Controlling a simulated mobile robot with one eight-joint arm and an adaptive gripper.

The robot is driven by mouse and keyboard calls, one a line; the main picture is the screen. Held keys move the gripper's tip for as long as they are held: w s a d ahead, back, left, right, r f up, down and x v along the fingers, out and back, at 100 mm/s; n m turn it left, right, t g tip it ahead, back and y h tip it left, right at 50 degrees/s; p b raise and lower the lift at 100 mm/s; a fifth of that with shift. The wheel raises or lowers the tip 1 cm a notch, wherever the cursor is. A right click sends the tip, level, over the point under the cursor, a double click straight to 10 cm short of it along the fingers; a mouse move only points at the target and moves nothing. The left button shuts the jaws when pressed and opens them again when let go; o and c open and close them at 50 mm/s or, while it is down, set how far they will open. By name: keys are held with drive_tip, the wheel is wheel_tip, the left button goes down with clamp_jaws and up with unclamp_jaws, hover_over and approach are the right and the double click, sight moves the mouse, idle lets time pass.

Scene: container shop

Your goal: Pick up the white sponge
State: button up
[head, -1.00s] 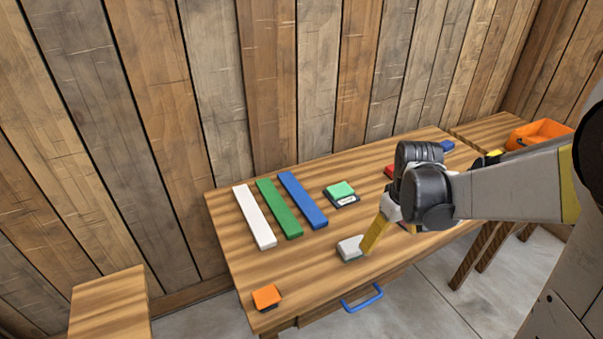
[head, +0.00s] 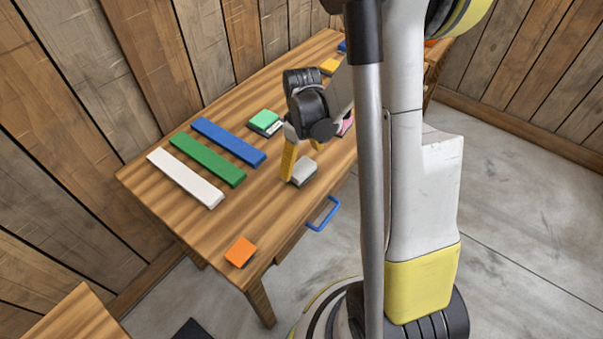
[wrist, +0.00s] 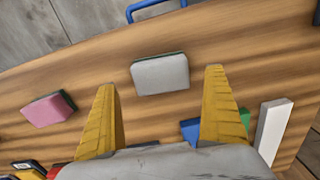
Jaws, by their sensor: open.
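The white sponge (head: 304,171), grey-white on top with a dark green edge, lies on the wooden table near its front edge. In the wrist view the sponge (wrist: 160,74) lies just beyond and between the fingertips, with table showing on both sides. My gripper (wrist: 162,78) is open, with its two yellow fingers spread and nothing between them. In the head view my gripper (head: 303,160) hangs low over the table at the sponge, one finger at its left side. The exact height of the fingertips above the table cannot be told.
A pink sponge (wrist: 49,108) lies left in the wrist view. White (head: 186,178), green (head: 208,160) and blue (head: 229,142) bars, a green sponge (head: 265,119) and an orange block (head: 240,252) share the table (head: 275,200). A blue handle (head: 324,214) juts from the drawer.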

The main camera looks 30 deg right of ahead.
sight(301, 167)
wheel_tip(301, 167, down, 4)
drive_tip(key=shift+r+b, duration=0.1)
drive_tip(key=shift+b, duration=0.6)
drive_tip(key=shift+a+r, duration=0.1)
drive_tip(key=c, duration=1.1)
drive_tip(key=shift+c, duration=0.2)
drive_tip(key=shift+r+p, duration=0.4)
drive_tip(key=shift+r, duration=0.15)
drive_tip(key=r+p, duration=0.1)
drive_tip(key=r, duration=0.1)
drive_tip(key=r+p, duration=0.1)
drive_tip(key=r, duration=0.1)
drive_tip(key=shift+d, duration=0.4)
drive_tip(key=s+d+r+p, duration=0.1)
drive_tip(key=d+r+p, duration=0.2)
drive_tip(key=d+r, duration=0.3)
drive_tip(key=d, duration=0.5)
